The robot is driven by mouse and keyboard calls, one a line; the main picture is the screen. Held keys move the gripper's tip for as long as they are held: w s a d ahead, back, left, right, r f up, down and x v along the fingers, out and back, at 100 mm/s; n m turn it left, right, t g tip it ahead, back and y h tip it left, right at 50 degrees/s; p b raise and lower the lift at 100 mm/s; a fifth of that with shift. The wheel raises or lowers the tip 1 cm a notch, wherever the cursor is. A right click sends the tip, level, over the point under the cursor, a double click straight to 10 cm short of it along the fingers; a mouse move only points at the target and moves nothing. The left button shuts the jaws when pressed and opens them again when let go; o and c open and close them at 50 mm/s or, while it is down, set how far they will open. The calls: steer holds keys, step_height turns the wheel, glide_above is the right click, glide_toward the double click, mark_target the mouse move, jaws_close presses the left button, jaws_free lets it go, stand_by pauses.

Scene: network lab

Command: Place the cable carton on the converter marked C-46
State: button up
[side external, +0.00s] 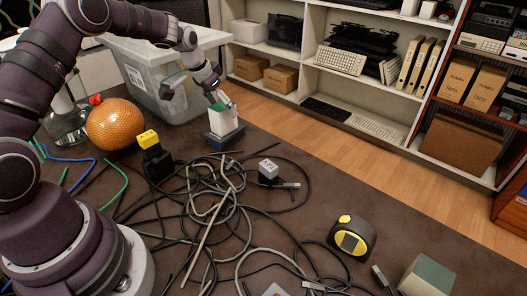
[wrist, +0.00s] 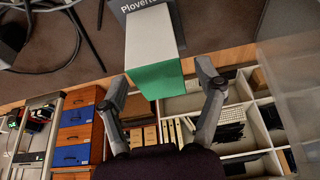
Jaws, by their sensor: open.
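A white carton with a green end (side external: 221,114), probably the cable carton, stands on a dark blue-grey box (side external: 224,139). My gripper (side external: 211,97) is open just above and behind it. In the wrist view, the fingers (wrist: 162,76) lie on either side of the carton's green face (wrist: 156,78), with visible gaps. The box under it (wrist: 132,7) bears lettering starting "Plove". A black adapter with a yellow labelled top (side external: 149,139) and a grey one with a pale labelled top (side external: 268,170) stand nearby; I cannot read C-46 on either.
Tangled cables (side external: 215,200) cover the middle of the dark table. An orange ball (side external: 115,124) and a clear bin (side external: 150,72) stand at the left and back. A yellow-black tape measure (side external: 352,238) and a green-topped box (side external: 428,276) are at the front right.

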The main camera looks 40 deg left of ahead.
steer(key=v, duration=1.2)
steer(key=s+d+r, duration=0.5)
steer(key=s+d, duration=0.3)
steer(key=d, duration=0.1)
steer(key=s+d+f+t, duration=0.1)
steer(key=s+d, duration=0.3)
steer(key=s, duration=0.5)
steer(key=shift+f, duration=0.9)
